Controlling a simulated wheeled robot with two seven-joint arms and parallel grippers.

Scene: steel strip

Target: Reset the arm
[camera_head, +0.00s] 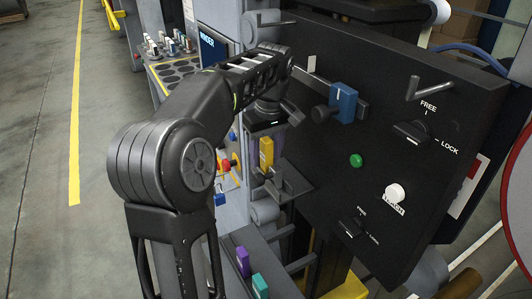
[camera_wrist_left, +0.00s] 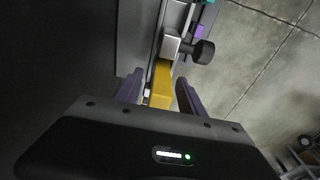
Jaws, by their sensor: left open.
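My left arm (camera_head: 170,165) comes up from the bottom left of the head view and bends over toward the black control panel (camera_head: 385,150). Its wrist (camera_head: 268,95) points down beside the panel's left edge. In the left wrist view my left gripper (camera_wrist_left: 158,82) is open, one finger on either side of a yellow block (camera_wrist_left: 161,88). Whether the fingers touch the block cannot be told. A yellow block (camera_head: 266,152) also shows below the wrist in the head view. My right gripper is in neither view.
The panel carries a blue block (camera_head: 343,103), a green button (camera_head: 356,160), a white knob (camera_head: 394,193) and FREE/LOCK levers. Purple (camera_head: 243,262) and teal (camera_head: 260,286) blocks sit below. A holed rack (camera_head: 178,72) stands behind the arm. Open floor (camera_head: 40,150) lies left.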

